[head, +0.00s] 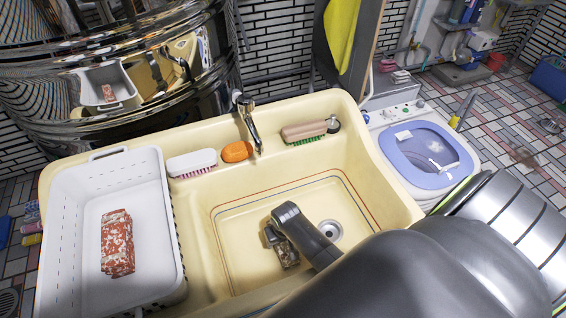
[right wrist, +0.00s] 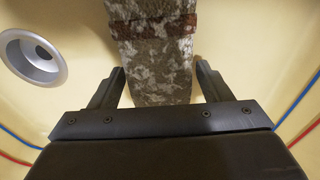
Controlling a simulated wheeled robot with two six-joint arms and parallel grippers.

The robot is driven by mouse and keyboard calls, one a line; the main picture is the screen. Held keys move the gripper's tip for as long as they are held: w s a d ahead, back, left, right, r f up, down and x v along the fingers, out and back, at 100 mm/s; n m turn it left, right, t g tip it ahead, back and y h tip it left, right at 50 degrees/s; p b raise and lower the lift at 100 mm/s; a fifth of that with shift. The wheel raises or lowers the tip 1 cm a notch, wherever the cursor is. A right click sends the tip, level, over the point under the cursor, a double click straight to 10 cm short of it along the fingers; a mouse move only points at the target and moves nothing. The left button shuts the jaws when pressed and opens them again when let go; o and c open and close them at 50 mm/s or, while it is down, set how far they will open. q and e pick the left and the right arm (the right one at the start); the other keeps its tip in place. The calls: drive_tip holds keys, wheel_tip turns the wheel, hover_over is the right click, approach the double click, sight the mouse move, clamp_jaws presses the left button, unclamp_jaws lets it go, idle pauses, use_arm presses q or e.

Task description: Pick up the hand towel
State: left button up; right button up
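A folded hand towel (head: 288,255), grey-brown with white mottling, lies on the floor of the sink basin. In the right wrist view the towel (right wrist: 155,50) shows a dark red band and runs down between my fingers. My right gripper (right wrist: 160,76) is open, with one fingertip on each side of the towel. In the head view my right gripper (head: 272,235) is right at the towel and partly hides it. I cannot tell whether the fingers touch it. A second folded cloth, red and white (head: 117,243), lies in the white basket. My left gripper is not in view.
The cream sink (head: 350,110) has high walls around the basin and a metal faucet (head: 247,120) at the back. A drain (head: 329,230) is near the towel. The white basket (head: 110,165) stands at left. Brushes and orange soap (head: 236,151) sit on the rear ledge.

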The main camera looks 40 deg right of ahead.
drive_tip(key=c, duration=1.1)
drive_tip(key=shift+r, duration=0.1)
wheel_tip(320, 180, up, 10)
drive_tip(key=shift+f+p, duration=0.1)
drive_tip(key=shift+p, duration=0.45)
